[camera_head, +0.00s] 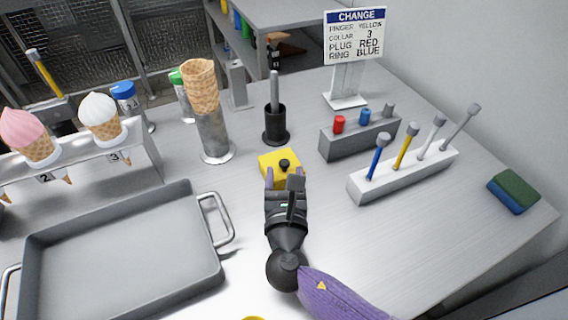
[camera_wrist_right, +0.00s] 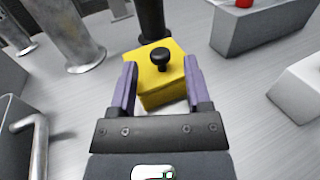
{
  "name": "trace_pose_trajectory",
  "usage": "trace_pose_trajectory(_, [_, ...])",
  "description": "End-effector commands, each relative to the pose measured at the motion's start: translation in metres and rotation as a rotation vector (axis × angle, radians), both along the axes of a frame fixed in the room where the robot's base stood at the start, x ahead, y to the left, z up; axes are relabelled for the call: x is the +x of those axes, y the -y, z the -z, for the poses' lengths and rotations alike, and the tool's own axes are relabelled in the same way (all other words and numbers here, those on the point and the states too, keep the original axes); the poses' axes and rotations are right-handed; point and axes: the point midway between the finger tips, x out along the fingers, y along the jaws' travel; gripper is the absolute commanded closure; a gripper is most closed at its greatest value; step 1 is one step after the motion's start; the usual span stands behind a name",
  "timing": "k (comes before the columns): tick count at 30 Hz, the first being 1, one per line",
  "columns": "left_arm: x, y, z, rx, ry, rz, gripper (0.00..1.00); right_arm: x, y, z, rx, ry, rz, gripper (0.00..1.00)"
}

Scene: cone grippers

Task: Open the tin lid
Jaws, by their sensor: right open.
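A yellow tin (camera_head: 279,158) with a lid and a black knob (camera_head: 284,164) stands on the metal table in the middle of the head view. It also shows in the right wrist view, with its yellow lid (camera_wrist_right: 148,75) and black knob (camera_wrist_right: 160,60) on top. The lid appears to sit on the tin. My right gripper (camera_head: 284,176) is open, with its purple fingers (camera_wrist_right: 160,88) on either side of the tin's near part. Whether the fingers touch the tin, I cannot tell. My left gripper does not show.
A black cup holding a grey rod (camera_head: 276,124) stands just behind the tin. A metal cylinder with a waffle cone (camera_head: 215,140) is to its left. A grey tray (camera_head: 120,262) lies front left. Grey (camera_head: 350,143) and white (camera_head: 408,173) blocks with pegs stand right. Table front right is clear.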

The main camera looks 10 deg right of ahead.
Motion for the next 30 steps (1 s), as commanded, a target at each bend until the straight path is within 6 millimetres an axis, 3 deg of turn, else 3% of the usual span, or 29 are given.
trace_pose_trajectory(6, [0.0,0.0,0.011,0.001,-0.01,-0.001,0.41,0.03,0.006,0.002,0.0,0.0,0.0,0.37])
trace_pose_trajectory(16, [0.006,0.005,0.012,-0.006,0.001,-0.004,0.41,0.035,0.007,0.0,0.0,-0.001,-0.001,0.37])
trace_pose_trajectory(25, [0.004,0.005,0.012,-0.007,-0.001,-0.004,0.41,0.035,0.007,0.0,0.0,-0.001,0.0,0.99])
trace_pose_trajectory(30, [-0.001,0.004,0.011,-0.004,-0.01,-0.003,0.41,0.035,0.007,0.0,0.0,-0.001,0.0,1.0])
